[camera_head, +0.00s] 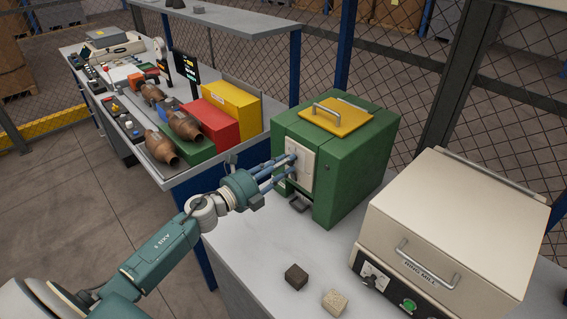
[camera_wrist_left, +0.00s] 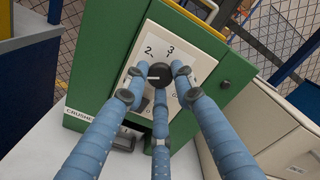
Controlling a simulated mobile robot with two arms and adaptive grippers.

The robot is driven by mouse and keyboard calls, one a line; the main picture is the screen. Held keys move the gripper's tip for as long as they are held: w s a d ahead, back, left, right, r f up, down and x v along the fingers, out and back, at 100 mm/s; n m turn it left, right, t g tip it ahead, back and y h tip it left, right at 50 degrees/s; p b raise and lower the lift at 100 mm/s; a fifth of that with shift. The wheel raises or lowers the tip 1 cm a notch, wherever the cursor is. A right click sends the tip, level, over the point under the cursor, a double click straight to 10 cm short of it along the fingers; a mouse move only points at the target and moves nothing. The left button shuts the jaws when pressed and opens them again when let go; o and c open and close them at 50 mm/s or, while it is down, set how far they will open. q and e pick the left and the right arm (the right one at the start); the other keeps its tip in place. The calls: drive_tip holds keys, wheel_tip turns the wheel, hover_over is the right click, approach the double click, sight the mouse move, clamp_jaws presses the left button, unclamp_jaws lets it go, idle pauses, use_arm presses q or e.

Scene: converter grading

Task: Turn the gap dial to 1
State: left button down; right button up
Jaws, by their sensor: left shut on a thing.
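The gap dial (camera_wrist_left: 158,75) is a dark round knob on a pale panel (camera_wrist_left: 180,48) with the printed numbers 2 and 3 visible. The panel is on the front of the green crusher (camera_head: 348,165). My left gripper (camera_head: 291,166) reaches the panel, and its blue fingers are closed around the dial; it also shows in the left wrist view (camera_wrist_left: 160,82). In the head view the fingers hide most of the dial. The dial's pointer setting and the number 1 cannot be made out. My right gripper is not in view.
The crusher has a yellow lid (camera_head: 336,116) with a handle. A beige ring mill (camera_head: 450,235) stands to its right. A dark block (camera_head: 296,277) and a pale block (camera_head: 334,302) lie on the grey bench in front. A second bench (camera_head: 172,182) at the left holds converters and bins.

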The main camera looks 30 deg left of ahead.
use_arm(q)
drive_tip(key=shift+s+d+f, duration=0.15)
drive_tip(key=shift+d+f, duration=0.1)
drive_tip(key=shift+f, duration=0.2)
drive_tip(key=c, duration=1.4)
unclamp_jaws()
drive_tip(key=shift+c, duration=0.2)
drive_tip(key=shift+a+r, duration=0.1)
drive_tip(key=shift+r, duration=0.15)
drive_tip(key=v, duration=1.2)
